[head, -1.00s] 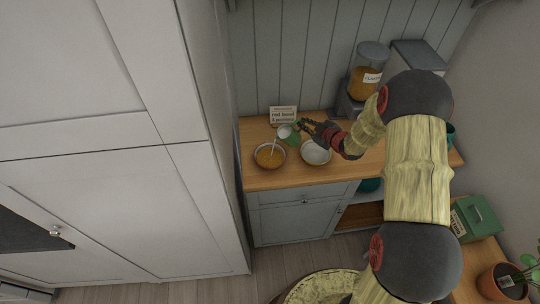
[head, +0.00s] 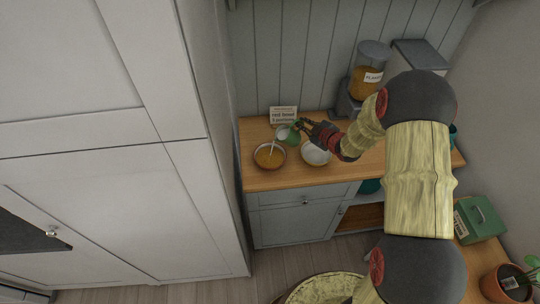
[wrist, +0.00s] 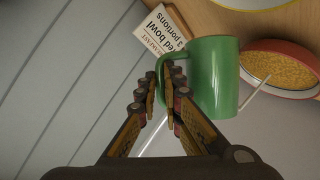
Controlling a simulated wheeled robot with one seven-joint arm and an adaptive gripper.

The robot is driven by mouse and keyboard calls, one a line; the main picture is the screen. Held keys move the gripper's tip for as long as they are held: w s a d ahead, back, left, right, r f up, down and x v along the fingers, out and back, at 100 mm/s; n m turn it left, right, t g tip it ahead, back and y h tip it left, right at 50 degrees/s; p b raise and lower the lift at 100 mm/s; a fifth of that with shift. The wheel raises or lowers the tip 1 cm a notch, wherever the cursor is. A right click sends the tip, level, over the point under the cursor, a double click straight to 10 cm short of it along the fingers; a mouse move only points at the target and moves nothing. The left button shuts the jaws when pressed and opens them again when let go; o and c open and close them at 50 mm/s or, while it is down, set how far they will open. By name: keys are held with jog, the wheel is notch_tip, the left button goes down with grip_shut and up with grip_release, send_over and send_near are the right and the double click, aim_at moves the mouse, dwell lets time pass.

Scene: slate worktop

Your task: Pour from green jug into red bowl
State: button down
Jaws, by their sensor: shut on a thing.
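The green jug (head: 294,137) is held at the back left of the wooden worktop, right of and behind the red bowl (head: 269,156). My gripper (head: 305,126) is shut on its handle, which the wrist view shows between the fingertips (wrist: 162,90). In the wrist view the jug (wrist: 213,78) appears roughly upright in an inverted picture; its inside is hidden. The red bowl (wrist: 285,66) holds yellow-orange grains, with a pale spoon-like handle sticking out. No stream from the jug is visible.
A white bowl (head: 316,153) stands right of the red bowl. A card (head: 283,115) reading "red bowl 3 portions" stands at the wall. A small pale round shape (head: 283,132) shows beside the jug. A grain dispenser (head: 370,75) is behind my arm; a tall cabinet (head: 190,190) borders the left.

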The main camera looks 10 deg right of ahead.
jog(key=shift+a+r+n+h+b, duration=0.2)
jog(key=shift+r+n+h+b, duration=0.1)
jog(key=shift+b, duration=0.35)
jog(key=d+f+m+p, duration=0.1)
jog(key=p, duration=0.1)
jog(key=w+d+m+y+p, duration=0.1)
jog(key=p, duration=0.1)
jog(key=shift+d+f+g+y, duration=0.2)
jog(key=shift+f+g+y, duration=0.1)
jog(key=shift+f, duration=0.1)
jog(key=shift+p, duration=0.35)
jog(key=shift+w+d+f+m+g+y+p, duration=0.2)
jog(key=shift+w+d+f+m+y+p, duration=0.2)
jog(key=shift+d+f+m+y+p, duration=0.45)
jog(key=shift+w+d+f+m+g+y+p, duration=0.2)
jog(key=shift+w+d+f+m+y+p, duration=0.3)
jog(key=shift+m+p, duration=0.45)
jog(key=shift+s+d+f, duration=0.1)
jog(key=shift+d+f, duration=0.05)
